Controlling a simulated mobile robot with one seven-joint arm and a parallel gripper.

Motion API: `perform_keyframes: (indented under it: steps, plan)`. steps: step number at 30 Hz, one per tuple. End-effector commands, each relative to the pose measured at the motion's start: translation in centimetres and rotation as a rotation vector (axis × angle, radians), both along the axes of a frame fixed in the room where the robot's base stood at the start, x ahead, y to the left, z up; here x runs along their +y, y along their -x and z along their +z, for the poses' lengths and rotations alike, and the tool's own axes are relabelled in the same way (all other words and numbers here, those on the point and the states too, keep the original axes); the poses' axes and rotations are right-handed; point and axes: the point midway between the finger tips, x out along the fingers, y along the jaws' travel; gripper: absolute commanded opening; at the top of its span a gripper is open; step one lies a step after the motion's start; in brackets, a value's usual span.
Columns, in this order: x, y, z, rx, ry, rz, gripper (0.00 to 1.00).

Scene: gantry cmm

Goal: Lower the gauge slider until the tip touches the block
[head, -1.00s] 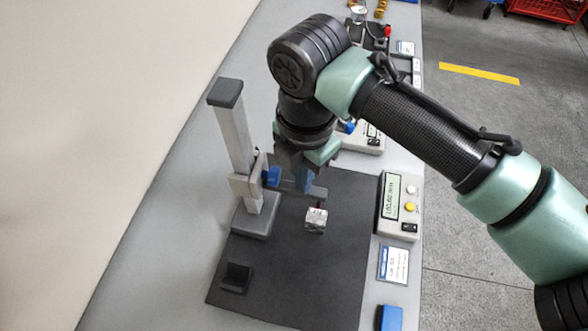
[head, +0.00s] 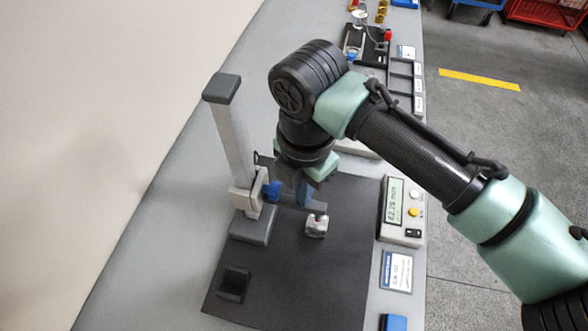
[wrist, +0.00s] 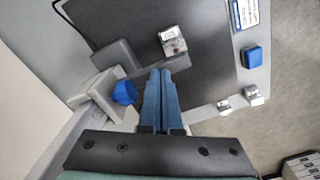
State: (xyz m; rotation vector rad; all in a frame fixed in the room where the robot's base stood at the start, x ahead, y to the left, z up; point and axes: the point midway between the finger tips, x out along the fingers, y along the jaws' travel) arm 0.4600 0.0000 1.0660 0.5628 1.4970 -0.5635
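The height gauge has an upright grey column (head: 234,140) on a grey foot at the left of the dark mat. Its slider (head: 243,200) carries a blue knob (head: 272,190) and a grey arm (head: 318,208) reaching right over a small silvery block (head: 315,229). The block also shows in the wrist view (wrist: 172,40). The tip is too small and partly hidden, so contact with the block cannot be told. My gripper (wrist: 160,72) has its blue fingers together, at the slider arm beside the knob. They hold nothing visible.
A readout box (head: 403,210) right of the mat shows about 82.26 mm. A dark open holder (head: 234,284) sits on the mat's near left. A label card (head: 397,270) and a blue block (head: 393,323) lie along the right edge. The mat's near middle is clear.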

Motion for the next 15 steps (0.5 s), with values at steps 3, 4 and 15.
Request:
perform_keyframes:
  steps: [3,4,15]
  plan:
    - [0.00,-0.01,-0.14,0.000,0.000,0.000,0.00]
    - [0.00,-0.01,-0.17,0.000,0.000,0.000,0.00]
    - [-0.01,-0.01,-0.59,0.000,0.000,0.000,0.00]
